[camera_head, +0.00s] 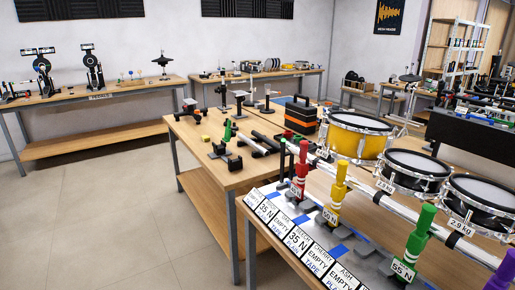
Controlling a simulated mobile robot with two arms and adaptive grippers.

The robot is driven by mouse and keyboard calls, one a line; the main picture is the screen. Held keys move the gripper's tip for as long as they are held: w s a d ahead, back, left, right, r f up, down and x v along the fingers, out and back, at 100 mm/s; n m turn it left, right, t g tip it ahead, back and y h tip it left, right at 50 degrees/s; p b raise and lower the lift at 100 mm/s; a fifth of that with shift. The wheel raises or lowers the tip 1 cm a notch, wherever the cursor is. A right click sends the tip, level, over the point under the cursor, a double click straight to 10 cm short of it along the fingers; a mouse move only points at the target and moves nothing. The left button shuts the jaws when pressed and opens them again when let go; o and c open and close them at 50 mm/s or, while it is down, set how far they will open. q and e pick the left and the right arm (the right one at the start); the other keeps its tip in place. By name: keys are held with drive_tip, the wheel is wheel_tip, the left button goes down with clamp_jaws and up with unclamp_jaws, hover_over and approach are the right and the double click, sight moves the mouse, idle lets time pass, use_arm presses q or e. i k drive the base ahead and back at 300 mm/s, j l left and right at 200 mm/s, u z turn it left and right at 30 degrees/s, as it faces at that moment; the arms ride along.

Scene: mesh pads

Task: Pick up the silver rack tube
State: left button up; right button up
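A long silver tube (388,198) runs diagonally in front of the drums, from the wooden table toward the lower right. It passes behind the upright yellow clamp-like piece (337,195) and the green one (417,236), which hide parts of it. Shorter tubes (264,141) lie on the wooden table, near small black stands; they are small in view, and I cannot tell which tube carries the name rack tube. Neither of my grippers shows in the head view.
A yellow drum (358,138) and two dark drums (415,172) (480,202) stand behind the long tube. Labelled pads (300,241) line the near table edge. An orange and black toolbox (300,116) sits on the wooden table (215,172). The floor at left is clear.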

sight(265, 152)
drive_tip(key=i+l+u, duration=0.1)
drive_tip(key=i, duration=0.75)
drive_tip(key=i+j, duration=0.2)
drive_tip(key=j, duration=0.15)
drive_tip(key=i+j+z, duration=0.15)
drive_tip(key=j, duration=0.25)
drive_tip(key=i+j, duration=0.2)
drive_tip(key=j, duration=0.2)
drive_tip(key=i+j+z, duration=0.1)
drive_tip(key=j, duration=0.3)
drive_tip(key=i, duration=0.1)
